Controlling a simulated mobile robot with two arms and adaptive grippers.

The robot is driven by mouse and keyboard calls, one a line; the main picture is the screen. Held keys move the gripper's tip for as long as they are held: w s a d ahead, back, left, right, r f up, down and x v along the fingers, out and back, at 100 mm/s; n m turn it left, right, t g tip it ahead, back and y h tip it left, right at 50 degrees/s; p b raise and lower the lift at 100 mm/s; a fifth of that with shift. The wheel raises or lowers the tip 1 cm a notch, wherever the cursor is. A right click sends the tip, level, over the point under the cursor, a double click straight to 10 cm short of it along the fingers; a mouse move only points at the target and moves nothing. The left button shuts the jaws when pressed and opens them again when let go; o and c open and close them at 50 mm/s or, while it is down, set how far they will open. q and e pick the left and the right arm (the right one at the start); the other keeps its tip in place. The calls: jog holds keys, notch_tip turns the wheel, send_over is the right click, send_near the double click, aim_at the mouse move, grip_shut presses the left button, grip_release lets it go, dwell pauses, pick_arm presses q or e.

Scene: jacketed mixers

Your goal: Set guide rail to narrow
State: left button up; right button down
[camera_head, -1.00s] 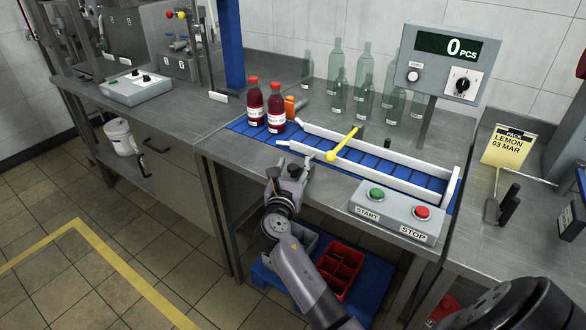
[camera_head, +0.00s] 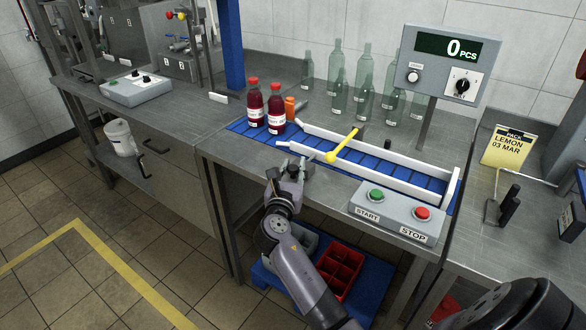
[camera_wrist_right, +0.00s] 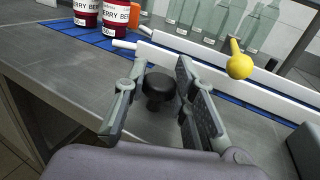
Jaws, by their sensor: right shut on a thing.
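The conveyor has a white front guide rail (camera_head: 355,176) and a white back guide rail (camera_head: 375,149) on either side of its blue belt (camera_head: 238,126). A yellow ball-ended lever (camera_head: 332,156) reaches across the front rail; its ball also shows in the right wrist view (camera_wrist_right: 240,66). A round black knob (camera_wrist_right: 158,84) stands in front of the front rail, and my right gripper (camera_head: 289,170) is shut on it, with one finger on each side. In the head view the gripper mostly hides the knob. My left gripper is not in view.
Two red bottles (camera_head: 256,104) and an orange item (camera_head: 290,106) stand at the belt's left end. A grey START/STOP box (camera_head: 395,214) sits at the table's front, right of my gripper. Clear green bottles (camera_head: 363,95) stand behind the conveyor. A display reads 0 PCS (camera_head: 447,50).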

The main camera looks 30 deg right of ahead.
jog(key=shift+d, duration=0.1)
jog(key=d, duration=0.1)
jog(key=w+d+p, duration=0.1)
jog(key=shift+w+d+r, duration=0.1)
jog(key=shift+d+r, duration=0.05)
jog(key=shift+d, duration=0.35)
jog(key=c, duration=1.7)
grip_release()
jog(key=o, duration=0.4)
